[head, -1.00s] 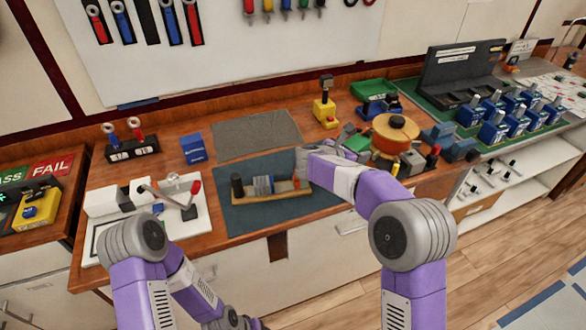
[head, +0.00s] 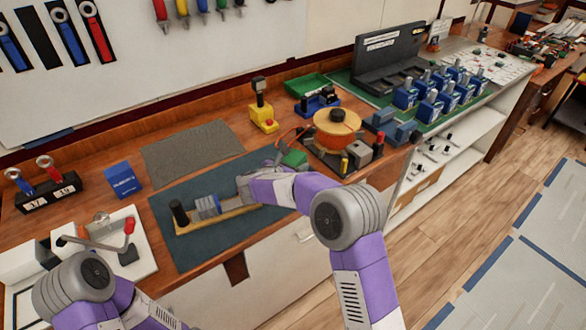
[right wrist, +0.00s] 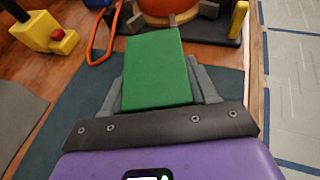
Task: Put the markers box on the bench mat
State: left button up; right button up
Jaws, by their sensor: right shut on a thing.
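A small green box (head: 293,158), with no label I can read, is between the fingers of my right gripper (right wrist: 157,85). It fills the gap in the right wrist view (right wrist: 156,70). In the head view my wrist partly hides the fingers. The box is near the right end of the dark teal bench mat (head: 235,233), left of the orange reel; I cannot tell its height. A wooden tray (head: 228,218) with a black cylinder and a blue-grey part lies on the mat. My left arm shows at bottom left; its gripper is out of view.
A grey mat (head: 192,150) lies behind. A blue box (head: 123,180) stands left of it. The orange reel (head: 338,125) and small tools crowd the right side. A yellow device (head: 263,118) stands at the back. The teal mat's front strip is clear.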

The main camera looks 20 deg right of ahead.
jog(key=shift+f, duration=0.1)
jog(key=o, duration=1.3)
jog(key=shift+s+a+r, duration=0.1)
jog(key=shift+a+r, duration=0.05)
jog(key=shift+r, duration=0.05)
jog(key=p+v, duration=0.2)
jog(key=v, duration=0.9)
jog(key=shift+s+a, duration=0.2)
jog(key=shift+s, duration=0.05)
